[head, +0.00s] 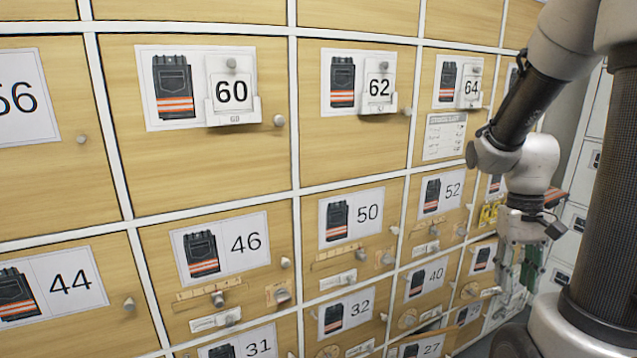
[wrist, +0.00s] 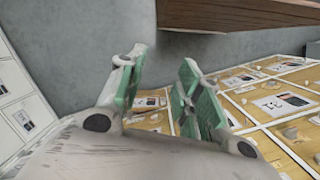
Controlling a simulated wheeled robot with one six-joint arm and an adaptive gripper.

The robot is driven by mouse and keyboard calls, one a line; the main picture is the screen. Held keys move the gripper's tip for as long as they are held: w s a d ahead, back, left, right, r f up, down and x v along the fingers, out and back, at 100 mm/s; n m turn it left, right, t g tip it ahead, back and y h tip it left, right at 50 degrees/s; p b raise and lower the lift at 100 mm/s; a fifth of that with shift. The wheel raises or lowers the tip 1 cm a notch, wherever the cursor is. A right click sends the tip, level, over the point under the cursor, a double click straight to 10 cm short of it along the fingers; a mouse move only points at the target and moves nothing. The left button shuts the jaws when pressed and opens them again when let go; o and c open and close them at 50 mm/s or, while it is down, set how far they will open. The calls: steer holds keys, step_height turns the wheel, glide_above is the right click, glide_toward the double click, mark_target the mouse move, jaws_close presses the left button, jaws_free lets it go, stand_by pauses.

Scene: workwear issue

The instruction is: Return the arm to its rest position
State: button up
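My arm (head: 515,115) hangs down at the right of the head view, in front of the far end of the locker wall. My gripper (head: 516,280) points downward there, its green finger pads partly showing. In the wrist view my gripper (wrist: 158,95) has its two green-padded fingers spread apart, with nothing between them. Both fingers appear clear of the locker doors.
Wooden locker doors (head: 210,165) with numbered trouser labels and knobs fill the left and middle. Pale lockers (head: 565,245) stand at the right. A brown wooden edge (wrist: 240,14) crosses the top of the wrist view, near the grey wall (wrist: 60,35).

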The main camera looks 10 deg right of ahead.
steer(key=s+a+r+n+t, duration=0.2)
steer(key=s+a+r+t, duration=0.2)
steer(key=r, duration=0.9)
steer(key=a+t, duration=0.2)
steer(key=a, duration=0.2)
steer(key=shift+s+a+n+t, duration=0.15)
steer(key=shift+a+n+t, duration=0.2)
steer(key=shift+n+t, duration=0.05)
